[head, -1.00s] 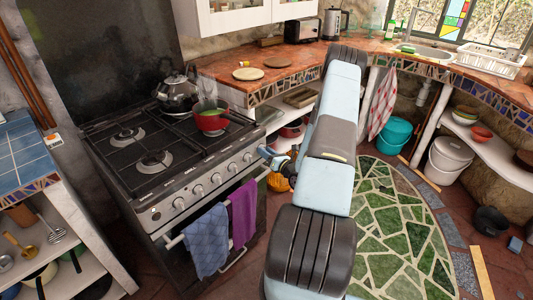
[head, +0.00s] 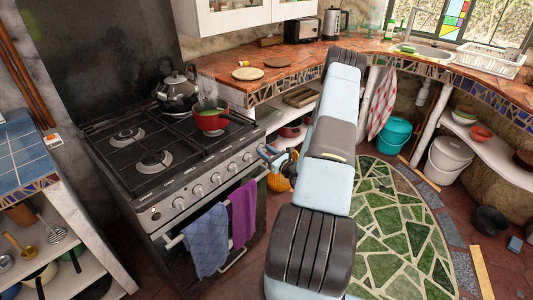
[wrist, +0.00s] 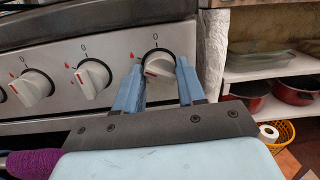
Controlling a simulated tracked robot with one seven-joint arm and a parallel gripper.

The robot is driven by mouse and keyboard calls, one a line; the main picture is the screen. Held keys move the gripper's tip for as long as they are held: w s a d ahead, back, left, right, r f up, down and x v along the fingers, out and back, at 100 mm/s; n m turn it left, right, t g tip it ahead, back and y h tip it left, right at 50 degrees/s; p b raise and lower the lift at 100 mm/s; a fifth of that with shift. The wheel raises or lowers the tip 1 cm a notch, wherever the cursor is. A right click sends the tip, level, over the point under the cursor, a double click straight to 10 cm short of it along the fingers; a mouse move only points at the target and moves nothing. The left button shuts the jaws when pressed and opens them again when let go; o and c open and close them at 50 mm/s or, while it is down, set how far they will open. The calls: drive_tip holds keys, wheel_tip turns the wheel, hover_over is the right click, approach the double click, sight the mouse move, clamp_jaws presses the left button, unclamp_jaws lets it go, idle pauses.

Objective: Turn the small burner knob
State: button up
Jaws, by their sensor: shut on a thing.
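The rightmost burner knob (wrist: 158,64), white with a red mark, sits on the stove's steel front panel under a "0". In the wrist view, my gripper (wrist: 158,82) has one blue finger on each side of this knob and is shut on it. In the head view, my gripper (head: 266,153) is at the right end of the knob row, and the held knob is hard to make out there. Other white knobs (wrist: 93,76) stand to its left, untouched.
A red pot (head: 211,121) with green contents and a kettle (head: 177,92) stand on the stove. Blue (head: 207,240) and purple (head: 243,212) towels hang on the oven rail below. Shelves with pans (wrist: 295,91) are right of the stove.

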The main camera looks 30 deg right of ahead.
drive_tip(key=shift+f, duration=0.1)
drive_tip(key=o, duration=1)
drive_tip(key=shift+o, duration=0.2)
drive_tip(key=shift+s, duration=0.1)
drive_tip(key=v, duration=1.3)
drive_tip(key=shift+s, duration=0.3)
clamp_jaws()
idle(0.6)
